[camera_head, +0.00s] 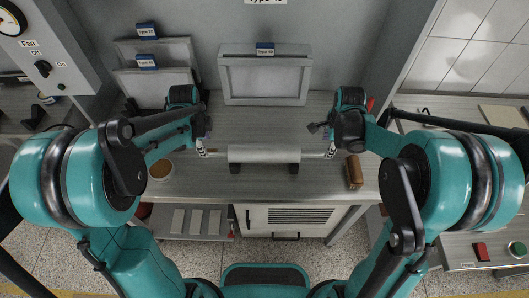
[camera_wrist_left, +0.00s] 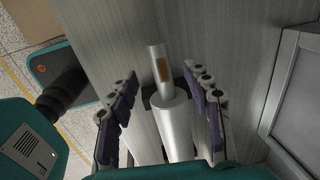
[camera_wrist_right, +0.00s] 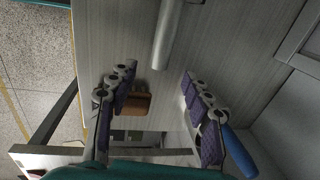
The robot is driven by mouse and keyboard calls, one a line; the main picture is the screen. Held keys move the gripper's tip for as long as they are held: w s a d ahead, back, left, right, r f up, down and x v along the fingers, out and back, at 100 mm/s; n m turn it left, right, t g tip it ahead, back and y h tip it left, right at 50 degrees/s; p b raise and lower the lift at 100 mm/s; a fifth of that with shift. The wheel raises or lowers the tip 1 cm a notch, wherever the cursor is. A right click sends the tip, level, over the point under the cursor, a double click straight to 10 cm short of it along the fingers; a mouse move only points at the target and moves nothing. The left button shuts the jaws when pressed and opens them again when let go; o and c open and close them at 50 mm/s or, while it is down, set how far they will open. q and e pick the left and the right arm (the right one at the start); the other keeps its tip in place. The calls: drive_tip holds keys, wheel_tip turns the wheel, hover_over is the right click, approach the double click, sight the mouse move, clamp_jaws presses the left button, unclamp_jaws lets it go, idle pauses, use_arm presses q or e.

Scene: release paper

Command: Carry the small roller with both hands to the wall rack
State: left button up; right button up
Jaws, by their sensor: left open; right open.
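The small roller (camera_head: 264,153), a pale grey cylinder, lies level across two dark supports (camera_head: 235,168) on the metal bench. My left gripper (camera_head: 203,147) is open at its left end; in the left wrist view the roller (camera_wrist_left: 172,118) shows between the spread fingers, and contact cannot be told. My right gripper (camera_head: 328,147) is open by its right end; in the right wrist view the roller (camera_wrist_right: 170,35) ends just ahead of the fingertips, with nothing clearly between them. I cannot tell which structure is the wall rack.
A labelled grey frame (camera_head: 265,80) stands behind the roller against the wall. More labelled frames (camera_head: 155,85) stand at the back left. A brown block (camera_head: 353,172) lies near the right gripper, and a round container (camera_head: 160,168) sits on the left. The bench front between them is clear.

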sight(209, 151)
use_arm(q)
drive_tip(key=shift+d, duration=0.1)
use_arm(e)
drive_tip(key=shift+d, duration=0.15)
use_arm(q)
drive_tip(key=shift+f, duration=0.1)
use_arm(e)
drive_tip(key=shift+f, duration=0.1)
use_arm(q)
drive_tip(key=f, duration=0.5)
drive_tip(key=w+f, duration=0.1)
drive_tip(key=f, duration=0.1)
drive_tip(key=shift+w+f, duration=0.1)
drive_tip(key=shift+f, duration=0.15)
use_arm(e)
drive_tip(key=f, duration=0.5)
drive_tip(key=w+f, duration=0.1)
drive_tip(key=f, duration=0.1)
drive_tip(key=shift+w+f, duration=0.1)
drive_tip(key=shift+f, duration=0.2)
use_arm(q)
clamp_jaws()
use_arm(e)
clamp_jaws()
